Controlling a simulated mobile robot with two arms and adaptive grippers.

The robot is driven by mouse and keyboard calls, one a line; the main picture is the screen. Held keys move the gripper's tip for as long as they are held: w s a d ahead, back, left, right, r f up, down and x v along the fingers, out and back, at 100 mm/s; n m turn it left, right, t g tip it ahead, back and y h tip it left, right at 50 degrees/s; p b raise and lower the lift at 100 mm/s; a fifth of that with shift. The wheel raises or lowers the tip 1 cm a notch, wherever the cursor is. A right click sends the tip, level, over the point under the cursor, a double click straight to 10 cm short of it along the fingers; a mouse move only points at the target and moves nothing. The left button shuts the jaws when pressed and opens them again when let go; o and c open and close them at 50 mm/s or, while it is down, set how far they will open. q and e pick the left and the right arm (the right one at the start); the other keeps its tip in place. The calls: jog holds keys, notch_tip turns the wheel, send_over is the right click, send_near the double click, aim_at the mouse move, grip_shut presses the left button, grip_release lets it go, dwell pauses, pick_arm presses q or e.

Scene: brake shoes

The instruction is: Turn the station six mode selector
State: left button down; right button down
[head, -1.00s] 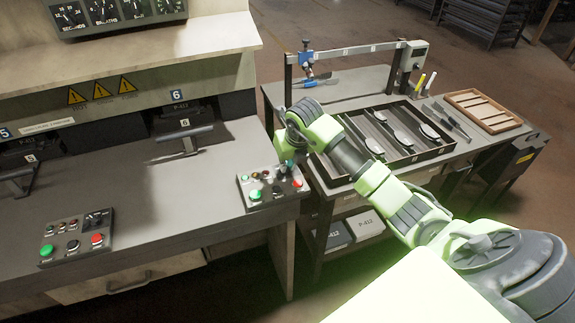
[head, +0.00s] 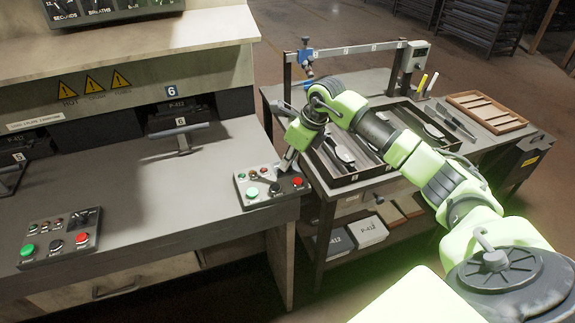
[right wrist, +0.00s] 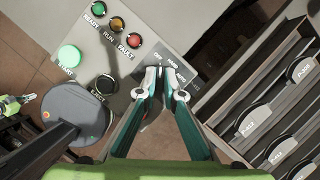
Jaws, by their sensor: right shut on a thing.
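The station six control panel (head: 264,203) sits at the right front corner of the bench, below the "6" sign. My right gripper (head: 287,166) reaches down to its upper right part. In the right wrist view, the gripper (right wrist: 161,80) has its fingertips close together at the OFF, HAND, AUTO labels (right wrist: 170,65). It is shut on the mode selector, whose knob is mostly hidden by the fingers. The green START button (right wrist: 70,58) and a black button (right wrist: 105,87) show beside it. My left gripper is not in view.
A second panel (head: 60,238) lies farther left on the bench. A side table holds a dark tray (head: 352,178) of brake shoes and a wooden rack (head: 487,112). A gauge frame (head: 370,48) stands behind. A gap separates bench and side table.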

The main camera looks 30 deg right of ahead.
dwell(0.5)
jog(key=c, duration=2.2)
grip_release()
jog(key=shift+o, duration=0.2)
